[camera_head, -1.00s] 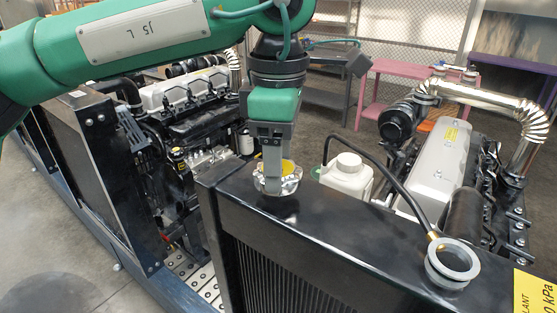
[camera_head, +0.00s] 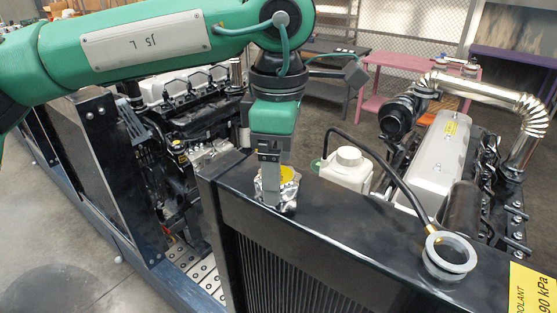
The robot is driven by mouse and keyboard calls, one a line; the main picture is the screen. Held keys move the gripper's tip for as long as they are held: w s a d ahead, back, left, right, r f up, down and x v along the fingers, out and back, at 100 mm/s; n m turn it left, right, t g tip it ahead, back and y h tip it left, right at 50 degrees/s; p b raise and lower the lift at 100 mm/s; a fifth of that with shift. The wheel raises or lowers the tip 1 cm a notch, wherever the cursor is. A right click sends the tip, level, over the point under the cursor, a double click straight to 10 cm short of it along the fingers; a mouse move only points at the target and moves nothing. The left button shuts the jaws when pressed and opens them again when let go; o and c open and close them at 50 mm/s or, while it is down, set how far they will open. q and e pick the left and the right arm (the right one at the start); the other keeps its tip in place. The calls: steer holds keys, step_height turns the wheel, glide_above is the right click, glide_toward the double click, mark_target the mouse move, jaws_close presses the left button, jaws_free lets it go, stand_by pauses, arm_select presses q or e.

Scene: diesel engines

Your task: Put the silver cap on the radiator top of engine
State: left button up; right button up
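The silver cap (camera_head: 290,187), with a yellow top, is at the left end of the black radiator top (camera_head: 340,228). It looks tilted, and I cannot tell whether its lower edge touches the surface. My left gripper (camera_head: 269,188) points down at the cap and appears shut on it; the near finger hides part of the cap. The open silver filler neck (camera_head: 450,256) stands at the right end of the radiator top, apart from the cap. My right gripper is not in view.
A white bottle (camera_head: 346,170) stands behind the radiator, and a black hose (camera_head: 397,178) arches to the filler neck. A yellow label (camera_head: 532,290) is at the lower right. The engine (camera_head: 440,160) lies behind. The radiator top between cap and neck is clear.

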arm_select(q)
steer(key=shift+r+b, duration=0.3)
steer(key=shift+r, duration=0.15)
step_height(320, 180, up, 11)
steer(key=b, duration=0.2)
steer(key=shift+r+b, duration=0.15)
steer(key=shift+b, duration=0.15)
